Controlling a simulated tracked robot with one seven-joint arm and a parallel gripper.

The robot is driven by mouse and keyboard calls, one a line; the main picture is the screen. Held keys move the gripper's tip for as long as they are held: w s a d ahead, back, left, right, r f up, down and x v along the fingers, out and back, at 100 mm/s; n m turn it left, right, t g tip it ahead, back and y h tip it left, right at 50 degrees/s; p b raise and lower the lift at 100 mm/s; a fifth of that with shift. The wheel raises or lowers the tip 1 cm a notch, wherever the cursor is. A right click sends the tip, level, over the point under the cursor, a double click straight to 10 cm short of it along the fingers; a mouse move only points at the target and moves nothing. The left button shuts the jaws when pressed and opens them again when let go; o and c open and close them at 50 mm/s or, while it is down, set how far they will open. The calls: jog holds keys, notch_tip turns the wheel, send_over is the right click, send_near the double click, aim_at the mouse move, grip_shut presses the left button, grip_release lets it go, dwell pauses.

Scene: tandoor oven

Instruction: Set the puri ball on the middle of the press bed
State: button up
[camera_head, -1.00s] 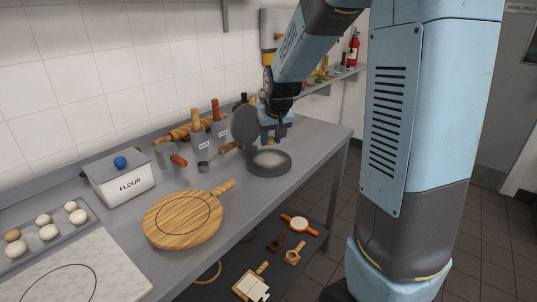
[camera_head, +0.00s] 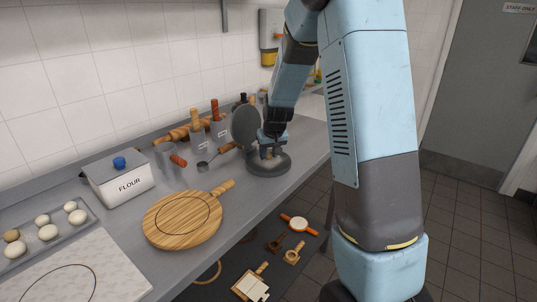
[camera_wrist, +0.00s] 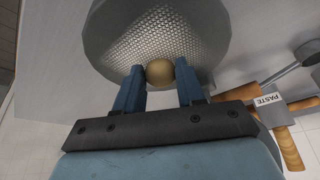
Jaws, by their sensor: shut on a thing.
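The puri ball (camera_wrist: 160,72) is a small tan ball between the two fingers in the wrist view. My gripper (camera_wrist: 160,88) is shut on it. In the head view my gripper (camera_head: 268,149) points down over the press bed (camera_head: 282,168), a round dark disc on the counter. The wrist view shows the bed's pale woven-textured face (camera_wrist: 150,28) behind the ball, with the ball near its wall-side edge. I cannot tell whether the ball touches it. The round press lid (camera_head: 244,125) stands raised at the back left of the bed.
A ladle (camera_head: 204,166) and containers of wooden tools (camera_head: 197,140) stand left of the press; the wrist view shows a PASTE label (camera_wrist: 267,100). A round wooden board (camera_head: 168,225), flour box (camera_head: 119,180) and tray of dough balls (camera_head: 60,238) lie further left.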

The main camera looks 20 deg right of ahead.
jog(key=shift+f, duration=0.25)
jog(key=shift+s+f, duration=0.25)
jog(key=shift+f, duration=0.15)
jog(key=shift+s+f, duration=0.15)
jog(key=shift+f, duration=0.1)
jog(key=o, duration=1)
jog(key=shift+r, duration=0.65)
jog(key=v, duration=1.2)
jog(key=s+r, duration=0.9)
jog(key=s, duration=0.5)
jog(key=shift+m+t, duration=0.3)
jog(key=shift+t, duration=0.3)
jog(key=s, duration=0.5)
jog(key=s+r, duration=0.1)
jog(key=s, duration=1.1)
jog(key=shift+a+r, duration=0.15)
jog(key=shift+r, duration=0.25)
